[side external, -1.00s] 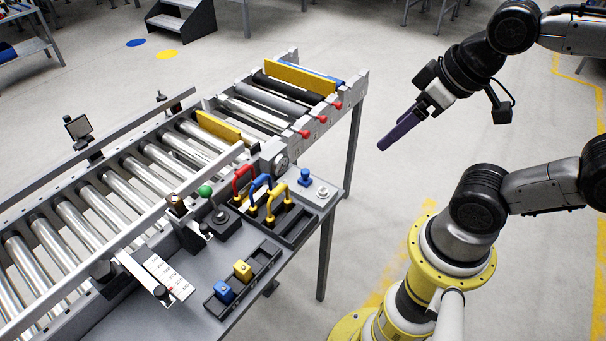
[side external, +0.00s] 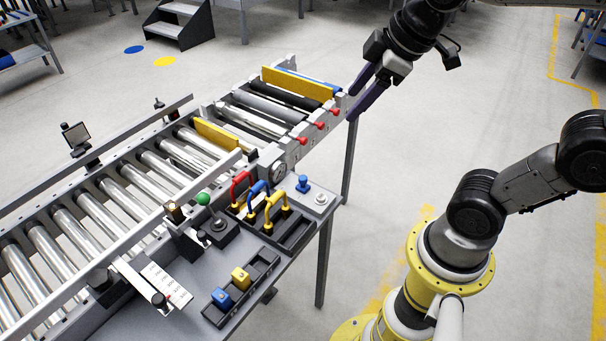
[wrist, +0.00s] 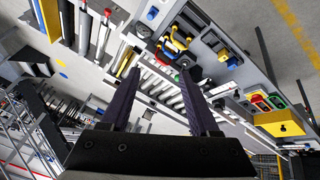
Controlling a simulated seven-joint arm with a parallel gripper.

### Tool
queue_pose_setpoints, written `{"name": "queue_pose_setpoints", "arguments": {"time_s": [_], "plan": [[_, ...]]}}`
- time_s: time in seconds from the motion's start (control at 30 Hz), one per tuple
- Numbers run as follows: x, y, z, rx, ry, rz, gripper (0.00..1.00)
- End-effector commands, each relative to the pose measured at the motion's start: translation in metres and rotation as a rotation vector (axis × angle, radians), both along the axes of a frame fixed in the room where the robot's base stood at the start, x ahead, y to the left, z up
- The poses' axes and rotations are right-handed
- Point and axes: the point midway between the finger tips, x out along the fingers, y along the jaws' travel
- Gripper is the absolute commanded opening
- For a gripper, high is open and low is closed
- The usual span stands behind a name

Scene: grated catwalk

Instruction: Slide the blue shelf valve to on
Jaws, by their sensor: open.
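A panel shelf beside the roller conveyor holds several blue controls, and I cannot tell for sure which is the valve. A blue loop handle (side external: 257,193) stands between a red handle (side external: 240,186) and a yellow handle (side external: 274,205). A small blue block (side external: 222,297) sits beside a yellow block (side external: 241,277) in a dark slotted tray (side external: 262,262). A blue knob (side external: 303,184) stands at the shelf's right corner. My gripper (side external: 352,104) is open and empty, above and beyond the shelf near the conveyor's far end, touching none of these controls. Its open fingers also show in the wrist view (wrist: 160,75).
The conveyor rollers (side external: 118,207) run along the shelf's far side, with red knobs (side external: 319,125) at the end. A green ball lever (side external: 203,198) and a gauge (side external: 279,171) stand near the handles. The floor (side external: 400,150) right of the shelf is clear.

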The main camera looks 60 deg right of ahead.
Motion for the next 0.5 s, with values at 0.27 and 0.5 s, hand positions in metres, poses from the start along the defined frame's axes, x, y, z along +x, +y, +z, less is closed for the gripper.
{"name": "queue_pose_setpoints", "arguments": {"time_s": [0.27,0.5], "plan": [[0.087,-0.019,-0.032,-0.099,0.149,0.186,0.62],[0.147,-0.042,-0.099,-0.113,0.303,0.280,0.62]]}}
